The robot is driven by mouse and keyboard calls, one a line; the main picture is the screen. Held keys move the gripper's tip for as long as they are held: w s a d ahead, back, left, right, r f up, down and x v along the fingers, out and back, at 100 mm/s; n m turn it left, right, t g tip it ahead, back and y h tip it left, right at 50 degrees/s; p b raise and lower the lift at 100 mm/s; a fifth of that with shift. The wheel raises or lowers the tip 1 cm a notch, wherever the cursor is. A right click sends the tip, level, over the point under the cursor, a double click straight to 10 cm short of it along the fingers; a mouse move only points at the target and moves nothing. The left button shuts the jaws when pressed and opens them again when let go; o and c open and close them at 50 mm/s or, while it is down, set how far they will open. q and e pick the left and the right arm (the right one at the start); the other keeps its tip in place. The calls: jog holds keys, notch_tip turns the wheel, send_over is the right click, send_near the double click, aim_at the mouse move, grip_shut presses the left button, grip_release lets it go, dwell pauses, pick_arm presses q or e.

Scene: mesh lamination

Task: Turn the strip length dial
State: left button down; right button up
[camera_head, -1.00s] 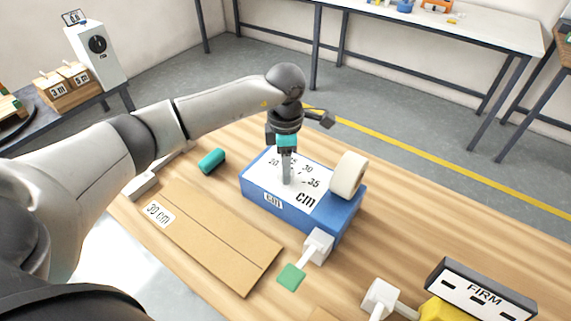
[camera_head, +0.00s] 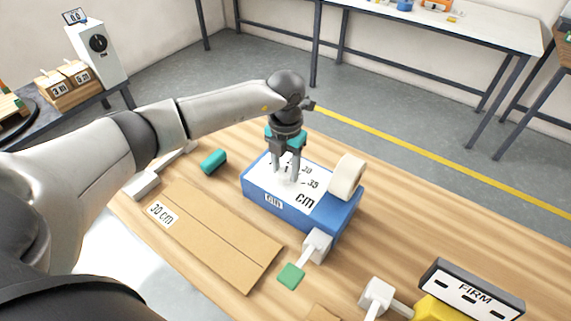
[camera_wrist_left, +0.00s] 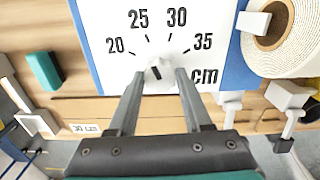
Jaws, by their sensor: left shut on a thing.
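The strip length dial (camera_wrist_left: 160,80) is a small white knob with a black mark. It sits on the white scale face of the blue box (camera_head: 270,206). The scale reads 20, 25, 30 and 35 cm around it in the left wrist view. The black mark leans slightly left of straight up; I cannot tell its exact reading. My left gripper (camera_head: 286,181) points down from above the box, with one finger on each side of the dial, shut on it. In the head view the fingers partly hide the dial and some numbers. My right gripper is out of view.
A cream tape roll (camera_head: 347,177) stands at the box's right end. A brown board marked 30 cm (camera_head: 215,240) lies in front. A white block with a green tab (camera_head: 291,276) and a FIRM panel (camera_head: 472,289) are nearer right.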

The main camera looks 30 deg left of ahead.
aim_at(285, 172)
pick_arm(q)
jog(key=n+p, duration=0.1)
jog(key=n, duration=0.3)
jog(key=shift+r+p, duration=0.1)
jog(key=shift+p, duration=0.25)
jog(key=shift+n+p, duration=0.6)
jog(key=shift+n, duration=1.2)
jog(key=shift+c, duration=1.6)
grip_release()
notch_tip(285, 172, up, 15)
